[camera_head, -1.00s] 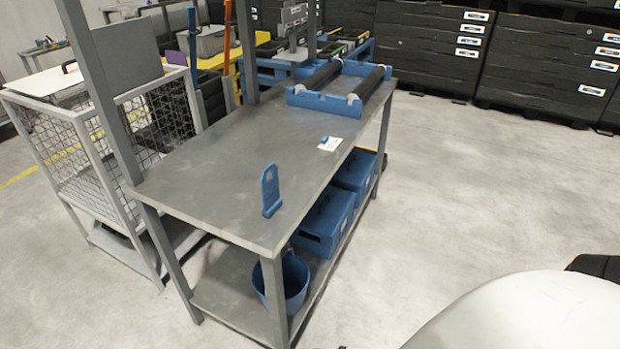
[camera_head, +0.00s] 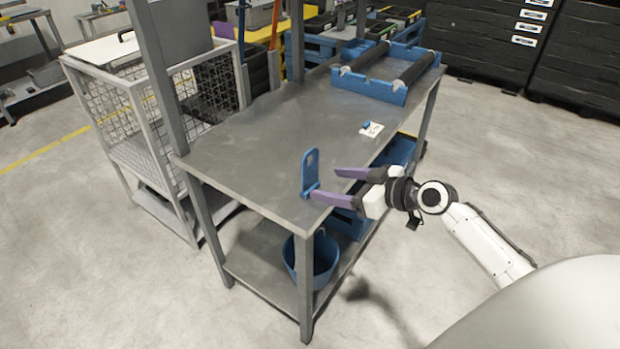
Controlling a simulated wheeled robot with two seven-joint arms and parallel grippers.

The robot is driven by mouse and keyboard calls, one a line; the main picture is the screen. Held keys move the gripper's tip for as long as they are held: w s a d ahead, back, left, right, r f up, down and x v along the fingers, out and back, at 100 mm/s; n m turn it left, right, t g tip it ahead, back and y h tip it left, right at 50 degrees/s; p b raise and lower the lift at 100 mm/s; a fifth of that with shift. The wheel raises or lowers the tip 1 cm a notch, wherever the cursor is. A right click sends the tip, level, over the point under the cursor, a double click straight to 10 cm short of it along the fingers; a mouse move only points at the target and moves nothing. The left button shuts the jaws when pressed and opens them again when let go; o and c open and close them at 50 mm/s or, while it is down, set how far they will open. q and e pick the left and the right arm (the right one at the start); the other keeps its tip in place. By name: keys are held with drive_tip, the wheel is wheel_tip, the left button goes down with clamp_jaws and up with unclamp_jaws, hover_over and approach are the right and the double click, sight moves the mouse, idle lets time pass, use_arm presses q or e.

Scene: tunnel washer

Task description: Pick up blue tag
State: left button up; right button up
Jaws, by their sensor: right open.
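A blue tag (camera_head: 310,172) with a hole near its top stands upright near the front right edge of the grey metal table (camera_head: 250,140). My right gripper (camera_head: 324,184) comes in from the right with its two purple fingers spread and nothing between them. The nearer fingertip is close to the tag's base; I cannot tell whether it touches. The farther finger points left over the tabletop, to the right of the tag. My left gripper is not in view.
A blue frame with black rollers (camera_head: 392,68) sits at the table's far end. A blue bucket (camera_head: 312,260) is on the lower shelf. A wire-mesh cart (camera_head: 140,110) stands at left. Table posts rise at left.

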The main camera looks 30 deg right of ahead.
sight(311, 182)
drive_tip(key=x, duration=0.5)
drive_tip(key=shift+w+a+f+p, duration=0.15)
drive_tip(key=shift+a+f+p, duration=0.05)
drive_tip(key=shift+a+p, duration=0.2)
drive_tip(key=shift+d, duration=0.1)
drive_tip(key=c, duration=1.1)
